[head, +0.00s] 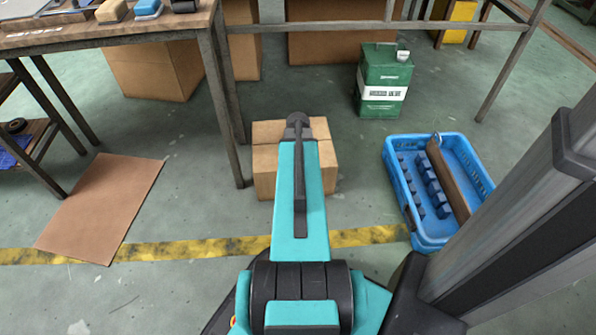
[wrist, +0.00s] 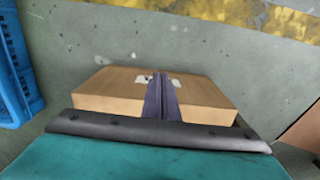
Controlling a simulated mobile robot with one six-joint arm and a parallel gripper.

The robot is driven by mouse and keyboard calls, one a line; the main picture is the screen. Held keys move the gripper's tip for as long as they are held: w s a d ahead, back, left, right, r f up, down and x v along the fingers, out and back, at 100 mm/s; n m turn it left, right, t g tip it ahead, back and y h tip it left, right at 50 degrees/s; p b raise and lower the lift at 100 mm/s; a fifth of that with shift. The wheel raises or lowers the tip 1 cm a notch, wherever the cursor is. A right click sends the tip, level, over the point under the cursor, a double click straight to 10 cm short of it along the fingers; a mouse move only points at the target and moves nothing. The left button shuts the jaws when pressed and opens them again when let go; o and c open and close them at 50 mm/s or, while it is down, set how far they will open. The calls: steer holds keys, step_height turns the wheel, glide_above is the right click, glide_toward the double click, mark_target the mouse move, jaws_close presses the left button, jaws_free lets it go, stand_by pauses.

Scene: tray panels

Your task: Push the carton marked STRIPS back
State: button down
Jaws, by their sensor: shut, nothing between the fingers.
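A brown carton (head: 265,165) stands on the floor in the middle of the head view, largely hidden behind my teal arm. In the wrist view, a carton (wrist: 112,92) shows its top with a small whitish label (wrist: 143,80). The label is partly covered by my gripper, and no lettering can be read, so I cannot confirm the mark STRIPS. My gripper (wrist: 161,80) is shut and empty, with its dark fingers in front of the carton. Whether they touch it, I cannot tell. In the head view my arm hides the gripper.
A blue crate (head: 428,241) holding blue pieces stands to the right. A green canister (head: 375,82) stands behind it. A table (head: 140,28) with legs is at the left, with more boxes (head: 155,72) behind. A flat brown sheet (head: 100,205) and yellow line (head: 180,249) lie on the floor.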

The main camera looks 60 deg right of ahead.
steer(key=w+d+f+b, duration=0.2)
steer(key=d+f+b, duration=0.1)
steer(key=f, duration=0.3)
steer(key=shift+w+d+f+b, duration=0.15)
steer(key=shift+f+b, duration=0.1)
steer(key=shift+b, duration=0.45)
